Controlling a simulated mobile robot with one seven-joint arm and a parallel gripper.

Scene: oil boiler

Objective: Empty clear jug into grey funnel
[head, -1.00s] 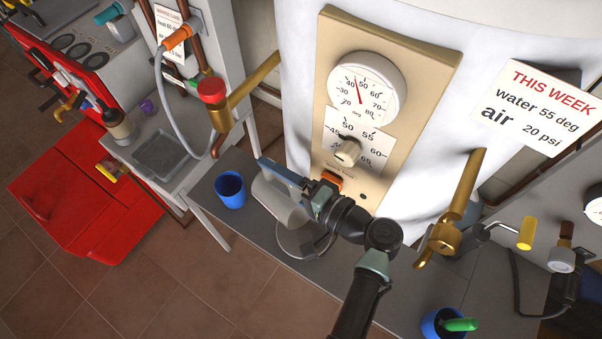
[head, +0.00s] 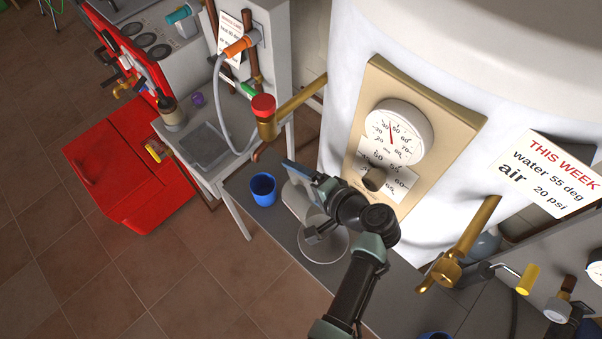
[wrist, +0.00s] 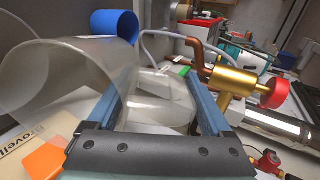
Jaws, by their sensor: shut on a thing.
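My gripper (wrist: 165,85) has its two blue fingers on either side of a translucent clear jug (wrist: 160,108) and is shut on it. In the head view my gripper (head: 299,172) is over the grey bench, with the pale jug (head: 296,201) below its fingers, partly hidden. A larger clear cylinder fills the left of the wrist view (wrist: 60,80); I cannot tell whether it is part of the jug. A pale round thing (head: 322,250) lies under my gripper, partly covered; I cannot tell if it is the grey funnel. No liquid can be made out.
A blue cup (head: 263,189) stands left of the jug. A brass tap with a red cap (head: 265,112) is above and behind it. The boiler's dial panel (head: 395,150) is close behind my gripper. Another brass tap (head: 446,270) sticks out at right.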

